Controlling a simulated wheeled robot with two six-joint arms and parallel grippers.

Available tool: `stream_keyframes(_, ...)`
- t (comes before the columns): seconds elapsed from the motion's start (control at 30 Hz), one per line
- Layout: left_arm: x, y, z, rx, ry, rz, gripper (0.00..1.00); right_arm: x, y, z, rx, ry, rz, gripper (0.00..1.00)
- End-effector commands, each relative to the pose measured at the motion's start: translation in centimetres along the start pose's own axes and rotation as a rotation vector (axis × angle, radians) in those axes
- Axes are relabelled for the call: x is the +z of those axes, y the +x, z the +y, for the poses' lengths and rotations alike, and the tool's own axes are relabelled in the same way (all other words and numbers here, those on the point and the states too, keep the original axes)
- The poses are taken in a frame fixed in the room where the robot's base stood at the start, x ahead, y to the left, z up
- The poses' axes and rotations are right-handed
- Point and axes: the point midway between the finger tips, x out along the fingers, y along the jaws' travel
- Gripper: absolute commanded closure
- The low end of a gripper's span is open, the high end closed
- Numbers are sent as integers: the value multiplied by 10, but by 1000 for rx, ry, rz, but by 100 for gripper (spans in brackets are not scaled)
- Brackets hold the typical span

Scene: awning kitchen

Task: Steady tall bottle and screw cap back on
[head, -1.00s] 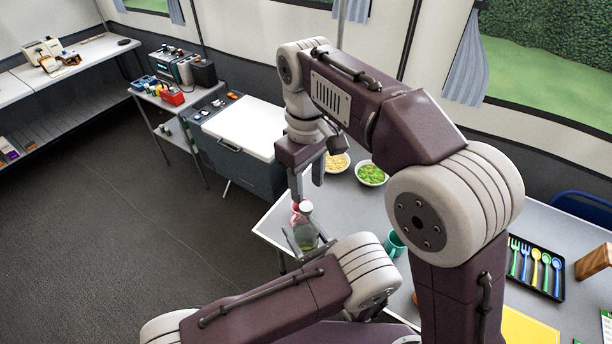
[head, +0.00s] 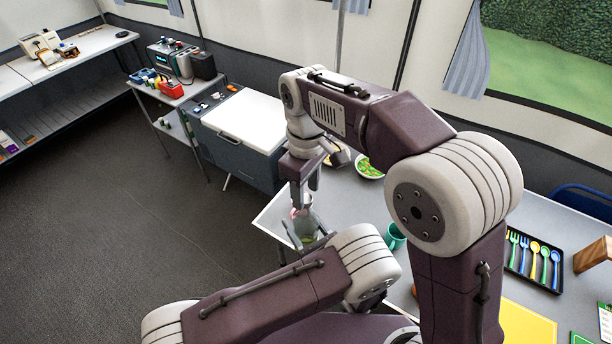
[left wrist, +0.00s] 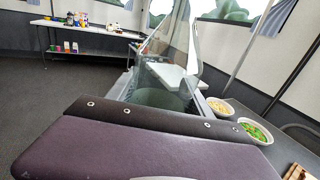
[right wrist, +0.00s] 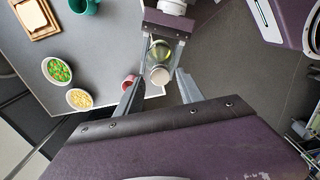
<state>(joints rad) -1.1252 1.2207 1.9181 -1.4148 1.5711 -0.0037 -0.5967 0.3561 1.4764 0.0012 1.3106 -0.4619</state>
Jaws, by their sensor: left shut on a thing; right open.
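The tall clear bottle (head: 309,226), with greenish contents, stands near the table's left corner. In the right wrist view the bottle (right wrist: 160,54) has a round whitish cap (right wrist: 158,76) at its top; I cannot tell how tightly it sits. My left gripper (head: 306,243) is shut around the bottle's body; the bottle fills the left wrist view (left wrist: 165,65) between its fingers. My right gripper (head: 305,197) points down over the bottle top. Its fingers (right wrist: 158,92) are open, one on each side of the cap, with gaps visible.
A pinkish cup (right wrist: 129,82) stands on the table beside the bottle. Bowls of green-and-red food (right wrist: 57,70) and yellow food (right wrist: 79,98), a teal mug (head: 395,238) and a cutlery tray (head: 517,263) share the table (head: 345,205). Floor lies open left of the table.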

Motion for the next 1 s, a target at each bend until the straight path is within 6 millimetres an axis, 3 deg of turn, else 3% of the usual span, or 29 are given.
stream_keyframes(0.17, 0, 0, 0, 0, 0, -1, 100, 0, 13, 0, 0, 0, 0, 55)
stream_keyframes(0.43, 0, 0, 0, 0, 0, -1, 100, 0, 15, 0, 0, 0, 0, 55)
stream_keyframes(0.47, 0, 0, 0, 0, 0, -1, 100, 0, 15, 0, 0, 0, 0, 58)
stream_keyframes(0.6, 0, 0, 0, 0, 0, -1, 100, 0, 15, 0, 0, 0, 0, 97)
stream_keyframes(0.63, 0, 0, 0, 0, 0, -1, 100, 0, 15, 0, 0, 0, 0, 100)
stream_keyframes(0.93, 0, 0, 0, 0, -1, -1, 100, 0, 14, 0, 0, 10, 0, 100)
stream_keyframes(0.97, 0, 0, 0, 0, -1, -1, 100, 0, 14, 0, 0, 10, 0, 69)
stream_keyframes(1.0, 0, 0, 0, 0, -1, -1, 100, 0, 14, 0, 0, 10, 0, 57)
